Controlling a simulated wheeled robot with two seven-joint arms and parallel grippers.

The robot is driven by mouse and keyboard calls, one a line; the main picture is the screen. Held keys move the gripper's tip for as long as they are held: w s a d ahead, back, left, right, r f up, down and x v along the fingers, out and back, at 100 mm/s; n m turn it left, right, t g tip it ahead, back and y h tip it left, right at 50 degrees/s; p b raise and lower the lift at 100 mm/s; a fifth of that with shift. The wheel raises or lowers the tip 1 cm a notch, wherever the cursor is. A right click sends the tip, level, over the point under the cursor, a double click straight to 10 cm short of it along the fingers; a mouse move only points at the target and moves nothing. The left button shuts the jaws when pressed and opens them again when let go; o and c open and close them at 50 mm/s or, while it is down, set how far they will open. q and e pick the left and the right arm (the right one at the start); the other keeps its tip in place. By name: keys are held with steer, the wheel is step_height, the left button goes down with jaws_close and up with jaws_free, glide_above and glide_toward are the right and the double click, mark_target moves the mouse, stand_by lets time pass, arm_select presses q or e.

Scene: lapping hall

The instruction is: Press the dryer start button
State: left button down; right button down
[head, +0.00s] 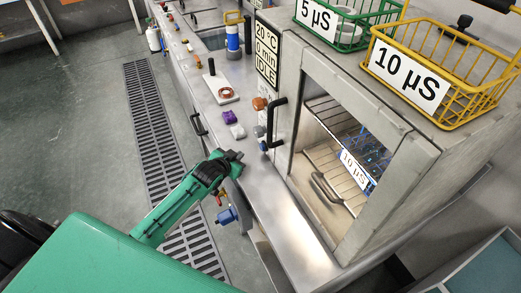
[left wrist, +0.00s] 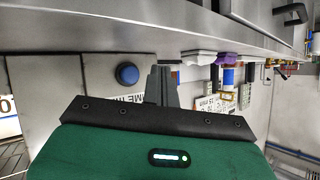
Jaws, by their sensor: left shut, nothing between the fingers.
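The dryer (head: 412,150) is a grey metal cabinet on the right in the head view. Its display (head: 267,54) reads 20 °C, 0 min, IDLE. A round blue button (left wrist: 127,73) sits on a grey panel in the left wrist view, to the left of my fingers. My left gripper (head: 236,156) is shut and empty over the counter's front edge, left of the dryer front. Its dark fingers show in the left wrist view (left wrist: 161,82), apart from the button in the picture; the depth gap is unclear. My right gripper is not in view.
A black handle (head: 275,122) and an orange knob (head: 259,103) stick out at the dryer's left front. Purple and white blocks (head: 228,117) and a white plate (head: 220,87) lie on the steel counter. Green (head: 340,40) and yellow baskets (head: 456,106) stand on top of the dryer.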

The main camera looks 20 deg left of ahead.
mark_target(262, 147)
arm_select(q)
steer(key=w+d, duration=0.2)
steer(key=shift+w+d+b, duration=0.15)
steer(key=shift+w+b, duration=0.15)
steer(key=shift+w+d, duration=0.5)
steer(key=shift+w, duration=0.05)
stand_by(0.4)
steer(key=shift+w+d, duration=0.1)
stand_by(1.0)
steer(key=shift+w+d, duration=0.15)
steer(key=shift+w, duration=0.05)
